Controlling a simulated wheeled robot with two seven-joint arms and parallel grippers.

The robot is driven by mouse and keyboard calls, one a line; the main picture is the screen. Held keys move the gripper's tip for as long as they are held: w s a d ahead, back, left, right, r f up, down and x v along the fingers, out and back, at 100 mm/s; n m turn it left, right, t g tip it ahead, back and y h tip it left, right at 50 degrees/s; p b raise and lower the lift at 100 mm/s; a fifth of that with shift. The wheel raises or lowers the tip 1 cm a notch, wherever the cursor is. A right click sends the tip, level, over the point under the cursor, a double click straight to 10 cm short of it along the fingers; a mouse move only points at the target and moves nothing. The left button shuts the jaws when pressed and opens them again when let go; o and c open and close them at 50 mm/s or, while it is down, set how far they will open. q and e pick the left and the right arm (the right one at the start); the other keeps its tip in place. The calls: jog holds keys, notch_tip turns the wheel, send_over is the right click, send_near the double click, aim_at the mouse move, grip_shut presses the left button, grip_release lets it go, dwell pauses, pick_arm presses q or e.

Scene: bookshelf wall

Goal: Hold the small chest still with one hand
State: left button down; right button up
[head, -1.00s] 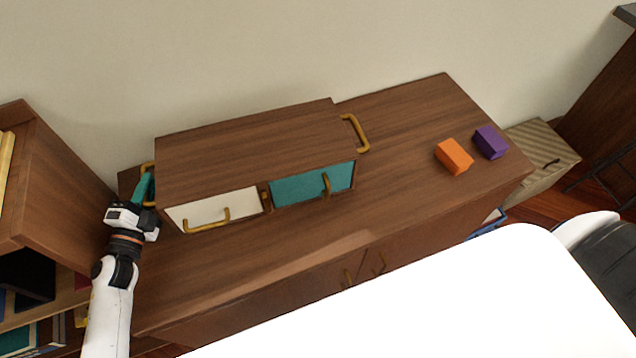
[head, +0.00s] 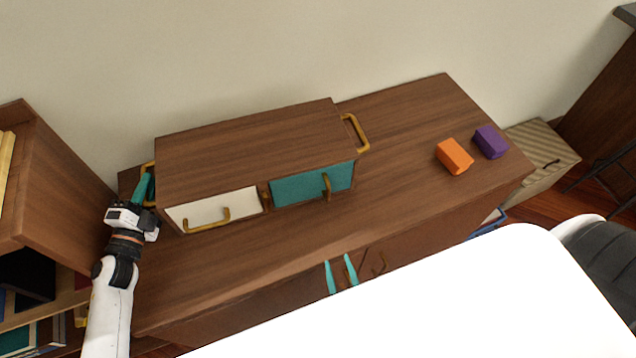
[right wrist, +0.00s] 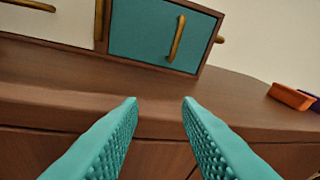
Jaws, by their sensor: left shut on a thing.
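The small chest (head: 250,150) is a brown wooden box on top of a cabinet. Its front has a white drawer (head: 190,210) and a teal drawer (head: 300,184), each with a brass handle; both look closed. A brass side handle (head: 357,132) is on its right end. My left gripper (head: 146,186) is shut on the left side handle (head: 149,170), partly hidden by the teal fingers. My right gripper (head: 341,276) is open and empty in front of the cabinet's front edge. In the right wrist view its fingers (right wrist: 160,105) are apart below the teal drawer (right wrist: 155,35).
An orange block (head: 454,157) and a purple block (head: 490,142) sit on the right of the cabinet top (head: 400,180). A bookshelf (head: 60,190) stands close on the left. A striped box (head: 545,155) is beyond the cabinet's right end. The top before the chest is clear.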

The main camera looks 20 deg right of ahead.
aim_at(329, 190)
notch_tip(329, 190, up, 6)
jog(key=w+r+m+t+h, duration=0.1)
jog(key=w+m+t+h, duration=0.1)
jog(key=m, duration=0.2)
jog(key=x, duration=1.2)
jog(key=shift+w+f, duration=0.15)
jog(key=shift+f, duration=0.1)
grip_shut()
